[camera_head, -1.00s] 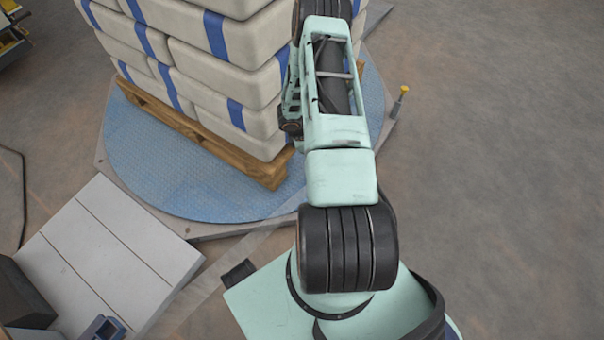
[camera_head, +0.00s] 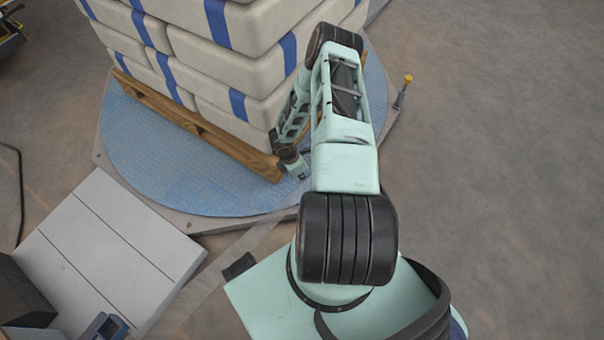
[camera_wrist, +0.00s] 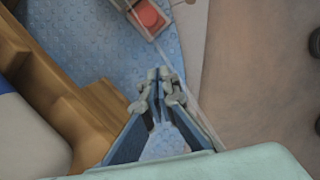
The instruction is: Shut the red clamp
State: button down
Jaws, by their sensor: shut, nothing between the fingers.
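A red block-like part (camera_wrist: 150,15), likely the red clamp, sits in a pale metal frame at the top edge of the wrist view. It is partly cut off by that edge, and I cannot tell whether it is open or shut. My gripper (camera_wrist: 160,78) is shut and empty, its fingertips together over the edge of the blue turntable. The red part lies beyond the fingertips and apart from them. In the head view I cannot make out the red clamp or my fingers clearly.
White sacks with blue bands (camera_head: 225,60) are stacked on a wooden pallet (camera_head: 195,130) on the blue round turntable (camera_head: 150,165). The pallet's corner is close left of my gripper. A yellow-topped post (camera_head: 404,88) stands right of the turntable. The floor at right is clear.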

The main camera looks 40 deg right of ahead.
jog(key=b+x, duration=0.2)
jog(key=x, duration=0.4)
jog(key=shift+f, duration=0.3)
jog(key=shift+s+d+r, duration=0.1)
jog(key=shift+d+r, duration=0.1)
jog(key=shift+d, duration=0.95)
jog(key=shift+d+b, duration=0.35)
jog(key=shift+d, duration=0.45)
jog(key=shift+d, duration=0.1)
